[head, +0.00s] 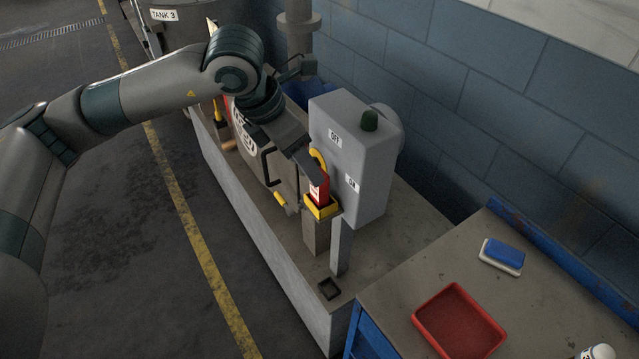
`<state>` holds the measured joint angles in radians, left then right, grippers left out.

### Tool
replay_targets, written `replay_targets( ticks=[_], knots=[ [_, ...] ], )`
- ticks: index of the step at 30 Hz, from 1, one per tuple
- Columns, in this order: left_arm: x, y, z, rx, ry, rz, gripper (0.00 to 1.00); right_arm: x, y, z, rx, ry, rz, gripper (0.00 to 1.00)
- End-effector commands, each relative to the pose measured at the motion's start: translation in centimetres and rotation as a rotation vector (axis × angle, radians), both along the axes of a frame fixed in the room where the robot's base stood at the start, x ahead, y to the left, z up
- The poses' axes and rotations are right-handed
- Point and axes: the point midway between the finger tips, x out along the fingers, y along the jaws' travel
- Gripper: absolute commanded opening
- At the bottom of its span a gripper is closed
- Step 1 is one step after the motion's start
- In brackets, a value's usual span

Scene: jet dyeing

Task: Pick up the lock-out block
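A red block with a white label (319,191), which looks like the lock-out block, sits upright in a yellow holder (322,209) on a short post. It is in the middle of the head view, just in front of a grey switch box (350,150). My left gripper (314,176) reaches down from the upper left, with a dark finger at the top of the red block. The hand hides part of the block, and I cannot tell whether the fingers are closed on it. My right gripper is not in view.
At the lower right, a bench holds a red tray (458,322) and a blue-and-white block (503,254). A blue block wall stands behind. Open floor lies left of the plinth.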

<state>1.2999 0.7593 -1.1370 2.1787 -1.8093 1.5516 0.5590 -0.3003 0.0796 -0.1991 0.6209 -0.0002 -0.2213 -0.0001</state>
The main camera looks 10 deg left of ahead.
Motion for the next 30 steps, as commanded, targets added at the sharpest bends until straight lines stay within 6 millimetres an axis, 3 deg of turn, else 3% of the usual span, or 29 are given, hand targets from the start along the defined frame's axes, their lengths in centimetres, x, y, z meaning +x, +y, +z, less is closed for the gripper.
replay_targets(
  ticks=[6,17,23,30],
  knots=[
    [0.4,-0.5,-1.4,0.0,-0.001,0.0,0.52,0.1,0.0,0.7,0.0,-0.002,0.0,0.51],
    [0.5,-0.5,-1.5,-0.001,-0.001,0.0,0.52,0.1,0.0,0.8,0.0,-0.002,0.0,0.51],
    [1.0,-0.9,-2.2,0.0,0.002,0.001,0.52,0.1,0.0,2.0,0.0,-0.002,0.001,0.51],
    [1.9,-1.7,-4.5,0.001,0.004,0.0,0.52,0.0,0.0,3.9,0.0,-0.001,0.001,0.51]
  ],
)
